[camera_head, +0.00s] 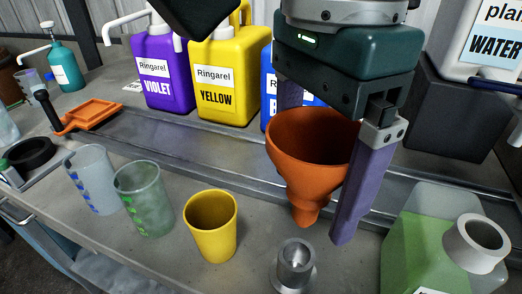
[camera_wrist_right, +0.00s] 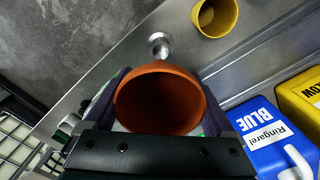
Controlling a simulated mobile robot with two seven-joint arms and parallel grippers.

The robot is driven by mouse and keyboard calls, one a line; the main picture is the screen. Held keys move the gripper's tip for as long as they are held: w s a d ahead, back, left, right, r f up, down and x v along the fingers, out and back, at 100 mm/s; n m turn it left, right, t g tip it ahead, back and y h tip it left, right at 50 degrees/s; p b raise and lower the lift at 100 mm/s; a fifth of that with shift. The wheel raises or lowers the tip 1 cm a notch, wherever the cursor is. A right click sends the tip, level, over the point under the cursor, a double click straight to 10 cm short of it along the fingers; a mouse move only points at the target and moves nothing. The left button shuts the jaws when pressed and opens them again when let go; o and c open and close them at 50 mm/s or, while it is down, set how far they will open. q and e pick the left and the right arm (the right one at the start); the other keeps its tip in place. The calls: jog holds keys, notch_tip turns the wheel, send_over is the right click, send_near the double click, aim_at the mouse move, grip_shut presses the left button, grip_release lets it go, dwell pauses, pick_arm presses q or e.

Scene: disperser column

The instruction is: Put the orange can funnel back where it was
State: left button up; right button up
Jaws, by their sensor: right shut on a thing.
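The orange can funnel (camera_head: 297,165) is upright, wide mouth up and spout down. It is between the two purple-grey fingers of my right gripper (camera_head: 322,165), which is shut on it. In the right wrist view the funnel (camera_wrist_right: 160,100) also sits between both fingers. Its spout tip appears just behind and above a small round metal piece (camera_head: 295,265) on the counter; the exact gap is hard to tell. That metal piece also shows in the right wrist view (camera_wrist_right: 160,46). My left gripper cannot be made out; a dark shape cuts the top edge of the head view.
A yellow cup (camera_head: 211,228) stands left of the metal piece, with two clear measuring cups farther left. Violet (camera_head: 165,72), yellow (camera_head: 222,85) and blue canisters (camera_head: 269,95) stand behind the metal channel. A green-filled container (camera_head: 410,235) stands at right. An orange tray (camera_head: 88,115) lies at left.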

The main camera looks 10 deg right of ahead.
aim_at(300, 246)
notch_tip(300, 246, down, 9)
jog(key=shift+f, duration=0.4)
jog(key=shift+f+b, duration=0.3)
jog(key=shift+b, duration=0.05)
jog(key=o, duration=1.1)
jog(key=shift+r+p, duration=0.55)
notch_tip(300, 246, up, 12)
jog(key=shift+f+b, duration=0.2)
jog(key=shift+b, duration=0.35)
